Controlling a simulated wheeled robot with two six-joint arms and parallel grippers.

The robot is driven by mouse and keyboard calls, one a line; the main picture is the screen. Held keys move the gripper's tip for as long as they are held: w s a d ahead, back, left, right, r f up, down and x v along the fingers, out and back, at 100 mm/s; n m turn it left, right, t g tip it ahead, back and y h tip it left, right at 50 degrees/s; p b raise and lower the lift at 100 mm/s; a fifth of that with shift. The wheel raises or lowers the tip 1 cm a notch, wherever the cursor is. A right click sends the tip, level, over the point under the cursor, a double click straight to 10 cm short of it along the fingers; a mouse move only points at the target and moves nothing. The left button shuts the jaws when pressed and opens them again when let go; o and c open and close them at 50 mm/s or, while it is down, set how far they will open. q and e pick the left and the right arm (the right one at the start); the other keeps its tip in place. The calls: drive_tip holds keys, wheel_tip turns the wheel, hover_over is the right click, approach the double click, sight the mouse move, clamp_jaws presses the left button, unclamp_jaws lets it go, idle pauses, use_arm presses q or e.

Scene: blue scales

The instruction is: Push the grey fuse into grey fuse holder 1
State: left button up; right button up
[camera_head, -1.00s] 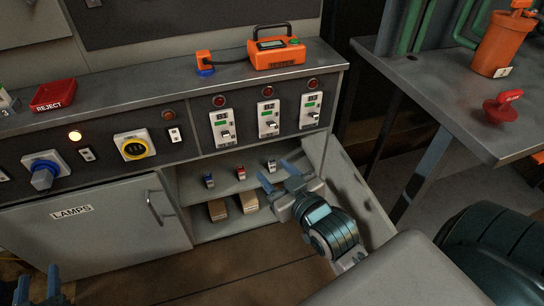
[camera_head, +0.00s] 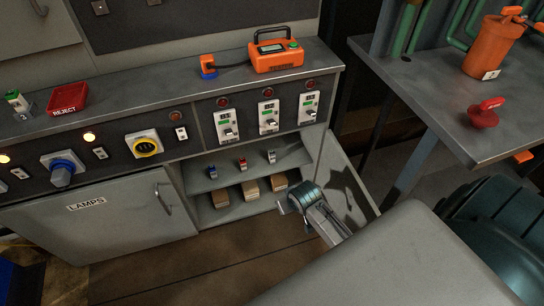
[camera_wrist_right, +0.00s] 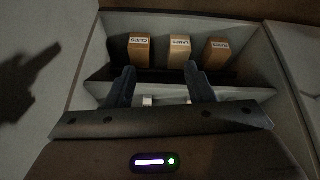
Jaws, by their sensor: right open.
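The grey fuse (camera_head: 271,157) stands at the right end of a row of three small fuses on the cabinet's upper shelf (camera_head: 226,177). Three fuse holders are set in the dark panel above: left (camera_head: 228,125), middle (camera_head: 268,118), right (camera_head: 307,110). Their numbers are too small to read. My right arm's wrist is low in front of the cabinet's right side, below and right of the fuses. My right gripper (camera_wrist_right: 163,82) shows open in the wrist view, its two fingers apart. Small pale shapes between them are unclear. My left gripper is out of view.
Blue (camera_head: 213,172) and red (camera_head: 242,164) fuses stand left of the grey one. Labelled boxes (camera_head: 250,188) fill the lower shelf. An open cabinet door (camera_head: 343,175) is at the right. An orange tester (camera_head: 276,56) sits on the counter.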

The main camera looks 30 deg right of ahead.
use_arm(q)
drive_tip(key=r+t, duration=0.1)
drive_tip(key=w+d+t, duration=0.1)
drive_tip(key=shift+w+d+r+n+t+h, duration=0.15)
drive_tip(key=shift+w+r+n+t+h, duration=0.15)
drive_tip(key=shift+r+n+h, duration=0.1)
use_arm(e)
drive_tip(key=w+d+f+m, duration=0.1)
drive_tip(key=w+d+f, duration=0.1)
drive_tip(key=w, duration=0.3)
drive_tip(key=w+d+f+t, duration=0.1)
drive_tip(key=w+d+f, duration=0.2)
drive_tip(key=w, duration=0.3)
drive_tip(key=shift+w+m, duration=0.25)
drive_tip(key=shift+m, duration=0.15)
